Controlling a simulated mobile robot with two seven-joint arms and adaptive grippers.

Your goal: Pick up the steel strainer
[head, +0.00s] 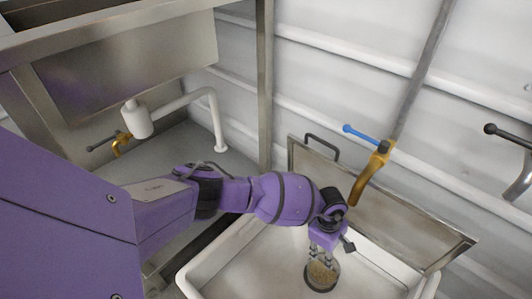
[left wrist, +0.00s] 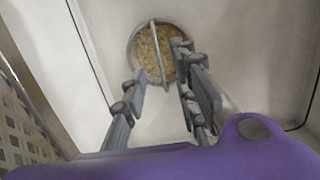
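The steel strainer (head: 321,287) is a small round piece with a grey rim and a tan, grainy middle, low in the white sink basin. In the left wrist view the strainer (left wrist: 148,42) shows at the top centre, with a thin bar standing across its middle. My left gripper (head: 323,257) reaches down from above over it. In the left wrist view the gripper's fingers (left wrist: 162,88) are spread apart, with the bar in line with the gap between them. I cannot tell whether they touch the strainer. My right gripper is not in view.
A yellow tap with a blue lever (head: 372,170) stands behind the basin, before a leaning steel panel (head: 410,232) with a dark handle. The white basin wall (head: 222,250) surrounds the strainer. Another tap (head: 519,185) is at the far right, and a white pipe (head: 190,100) at the left.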

